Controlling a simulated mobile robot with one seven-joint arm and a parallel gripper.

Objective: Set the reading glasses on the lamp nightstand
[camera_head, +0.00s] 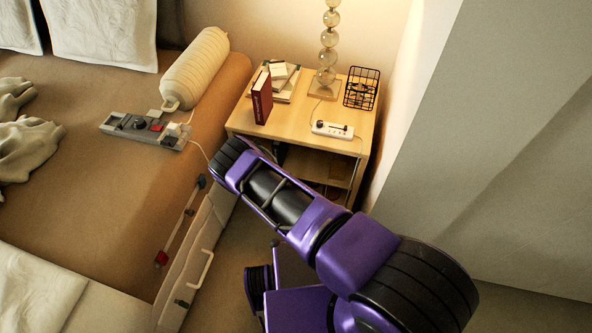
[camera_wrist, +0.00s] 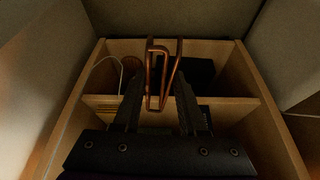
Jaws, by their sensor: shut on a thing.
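The lamp nightstand (camera_head: 287,122) is light wood with an open front, right of the bed in the head view. My gripper (camera_wrist: 164,48) is shut on a thin copper-coloured wire frame, the reading glasses (camera_wrist: 150,82), in the wrist view. The glasses hang between the fingers, in front of an open wooden compartment (camera_wrist: 100,101) with a divider. This looks like the nightstand's open front, but I cannot tell for certain. In the head view my arm hides the gripper and the glasses.
The nightstand top carries a glass-ball lamp (camera_head: 328,40), a red book (camera_head: 262,98), stacked books (camera_head: 281,80), a black wire basket (camera_head: 361,88) and a power strip (camera_head: 332,130). Bare wood shows at the front and middle. A wall stands close on the right.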

